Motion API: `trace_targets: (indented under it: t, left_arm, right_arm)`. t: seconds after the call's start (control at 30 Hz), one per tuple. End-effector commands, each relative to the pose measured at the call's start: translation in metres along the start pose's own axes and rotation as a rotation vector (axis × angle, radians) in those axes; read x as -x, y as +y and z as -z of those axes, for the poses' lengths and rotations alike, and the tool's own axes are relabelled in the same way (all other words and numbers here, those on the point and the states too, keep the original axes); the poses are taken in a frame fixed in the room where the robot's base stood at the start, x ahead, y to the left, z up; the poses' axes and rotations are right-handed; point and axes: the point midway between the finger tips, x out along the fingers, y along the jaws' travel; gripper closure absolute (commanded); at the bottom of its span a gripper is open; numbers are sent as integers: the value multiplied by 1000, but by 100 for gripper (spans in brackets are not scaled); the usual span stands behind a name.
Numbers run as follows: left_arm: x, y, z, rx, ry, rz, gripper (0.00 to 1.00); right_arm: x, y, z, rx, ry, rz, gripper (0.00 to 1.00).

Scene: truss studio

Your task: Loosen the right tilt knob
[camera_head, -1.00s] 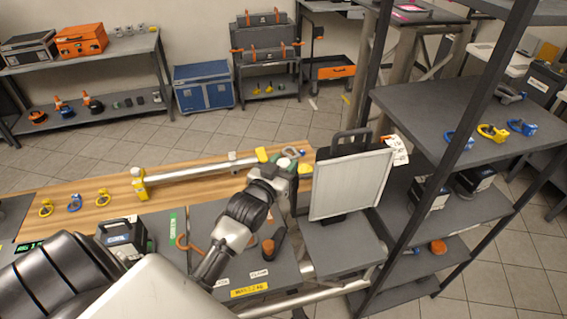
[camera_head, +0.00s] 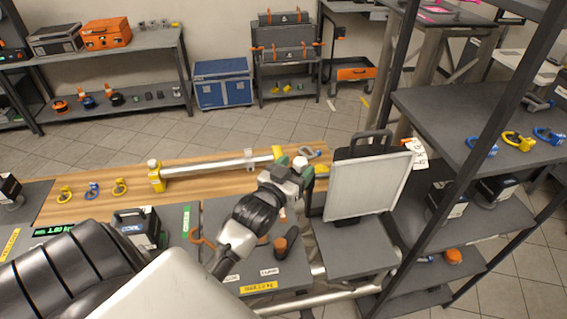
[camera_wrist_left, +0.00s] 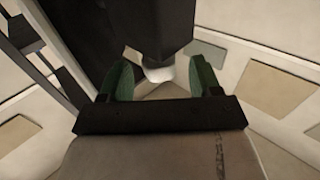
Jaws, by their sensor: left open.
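A panel light (camera_head: 367,185) with a pale flat face and a dark frame stands tilted at the right end of the bench. My left gripper (camera_head: 294,167), with green fingertips, is open just left of the panel's left edge. In the left wrist view, the open gripper (camera_wrist_left: 161,80) has a pale rounded end below a dark body (camera_wrist_left: 150,25) between its fingertips. I cannot tell whether this is the right tilt knob, or whether the fingers touch it. No tilt knob shows clearly in the head view. My right gripper is not in view.
A silver pole (camera_head: 205,167) with yellow ends lies along the wooden bench (camera_head: 215,180). A dark shelf rack (camera_head: 470,110) with yellow and blue clamps stands close on the right. A black case (camera_head: 137,228) and an orange-topped object (camera_head: 281,246) sit on grey surfaces in front.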

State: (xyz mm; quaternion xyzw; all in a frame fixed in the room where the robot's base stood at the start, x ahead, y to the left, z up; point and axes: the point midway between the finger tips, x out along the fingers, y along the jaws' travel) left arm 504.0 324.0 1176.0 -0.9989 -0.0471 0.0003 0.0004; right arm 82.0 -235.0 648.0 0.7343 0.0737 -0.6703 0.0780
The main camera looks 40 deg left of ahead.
Motion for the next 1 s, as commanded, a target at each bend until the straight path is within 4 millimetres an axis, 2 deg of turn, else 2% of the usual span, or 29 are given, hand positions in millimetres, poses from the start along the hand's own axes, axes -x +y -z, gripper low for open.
trace_targets:
  t: [0.03,0.2,0.4,0.6,1.0]
  left_arm:
    - [12,0,-6,0,-1,0,36]
    - [46,0,-6,1,-1,0,36]
    - [75,0,-3,1,0,0,36]
    - [83,0,0,1,2,0,36]
    - [82,0,0,1,1,0,36]
  right_arm:
    - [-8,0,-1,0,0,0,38]
    - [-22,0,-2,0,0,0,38]
    - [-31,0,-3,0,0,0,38]
    - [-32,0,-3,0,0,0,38]
    - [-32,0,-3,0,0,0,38]
